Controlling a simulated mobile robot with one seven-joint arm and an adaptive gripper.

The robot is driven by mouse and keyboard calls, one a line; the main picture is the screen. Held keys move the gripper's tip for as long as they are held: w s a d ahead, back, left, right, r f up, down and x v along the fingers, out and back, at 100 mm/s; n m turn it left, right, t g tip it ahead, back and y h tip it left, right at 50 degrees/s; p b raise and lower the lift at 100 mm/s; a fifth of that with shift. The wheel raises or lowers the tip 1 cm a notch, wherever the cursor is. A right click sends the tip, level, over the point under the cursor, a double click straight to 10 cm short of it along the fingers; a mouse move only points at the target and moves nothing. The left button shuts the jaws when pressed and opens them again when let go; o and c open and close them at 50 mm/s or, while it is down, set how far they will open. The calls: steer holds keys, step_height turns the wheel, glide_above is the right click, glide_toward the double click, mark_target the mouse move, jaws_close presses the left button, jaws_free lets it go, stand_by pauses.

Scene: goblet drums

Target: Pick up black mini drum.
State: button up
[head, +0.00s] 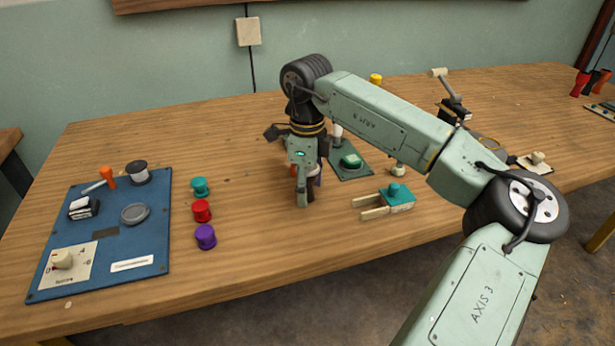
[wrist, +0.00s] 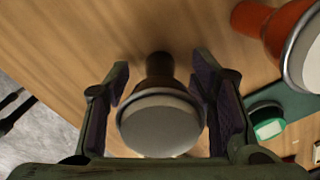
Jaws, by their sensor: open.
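A small goblet drum (wrist: 160,125) with a pale round head and a dark brownish-black body is between the two fingers of my gripper (wrist: 163,85) in the wrist view. The fingers stand on either side of it and are open. I cannot tell whether either finger touches it. In the head view, my gripper (head: 305,195) points down at the middle of the table, and the drum is mostly hidden behind it.
An orange drum (wrist: 262,20) stands close by at the upper right in the wrist view. On the table (head: 250,130), a teal-and-wood fork-like piece (head: 397,198) lies to the right. Several coloured spools and a blue panel (head: 110,215) are on the left.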

steer(key=shift+c, duration=0.4)
steer(key=c, duration=1)
steer(key=shift+r, duration=0.15)
